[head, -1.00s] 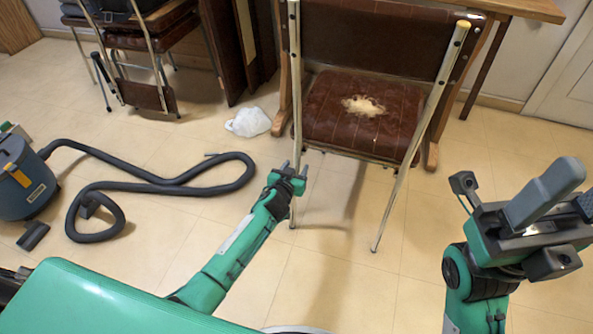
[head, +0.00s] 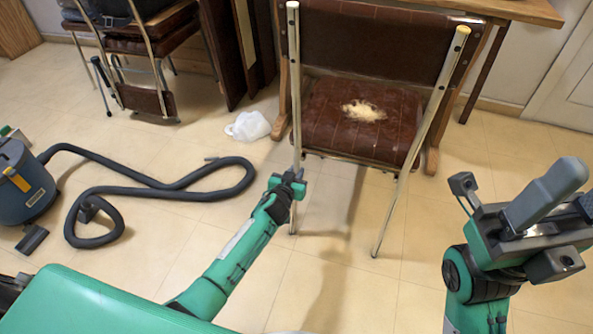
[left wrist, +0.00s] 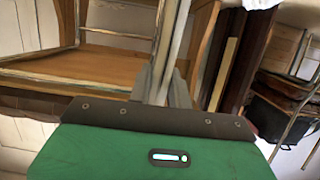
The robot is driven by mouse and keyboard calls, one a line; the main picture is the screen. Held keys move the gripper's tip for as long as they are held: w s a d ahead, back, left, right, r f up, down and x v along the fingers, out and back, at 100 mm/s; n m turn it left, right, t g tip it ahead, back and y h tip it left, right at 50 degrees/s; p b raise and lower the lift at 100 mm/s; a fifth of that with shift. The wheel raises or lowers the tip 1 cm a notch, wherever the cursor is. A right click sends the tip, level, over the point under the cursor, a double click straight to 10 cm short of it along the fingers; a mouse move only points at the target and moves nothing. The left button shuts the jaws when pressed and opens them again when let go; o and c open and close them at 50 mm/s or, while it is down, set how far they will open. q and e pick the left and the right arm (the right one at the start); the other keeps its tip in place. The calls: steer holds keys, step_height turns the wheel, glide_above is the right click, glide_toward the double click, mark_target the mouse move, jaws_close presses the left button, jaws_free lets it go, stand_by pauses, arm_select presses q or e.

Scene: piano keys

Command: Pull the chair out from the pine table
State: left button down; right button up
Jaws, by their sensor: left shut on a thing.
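The chair (head: 345,128) has a dark brown padded back and a seat torn open with pale stuffing, on a metal tube frame. It stands in front of the pine table (head: 525,9), whose top shows behind its back. My left gripper (head: 296,176) is shut on the chair's left metal leg, below seat height. In the left wrist view the metal tube (left wrist: 170,60) runs between the fingers (left wrist: 165,85). My right gripper (head: 550,195) is held up at the right, away from the chair; its jaws are not clear.
A vacuum cleaner (head: 22,180) with a long dark hose (head: 170,190) lies on the floor at left. A white crumpled bag (head: 248,126) lies left of the chair. Stacked chairs (head: 150,40) stand at the back left. The tiled floor in front of the chair is mostly clear.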

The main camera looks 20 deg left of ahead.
arm_select(q)
steer(key=s, duration=0.1)
steer(key=s+p, duration=0.1)
steer(key=s, duration=0.1)
steer(key=shift+a+f, duration=0.1)
steer(key=shift+a, duration=0.25)
steer(key=s+a+p, duration=0.2)
steer(key=s+p, duration=0.2)
steer(key=s, duration=0.5)
steer(key=shift+s, duration=0.4)
steer(key=c, duration=1.3)
jaws_free()
steer(key=shift+f, duration=0.1)
steer(key=o, duration=0.3)
steer(key=shift+w+d, duration=0.1)
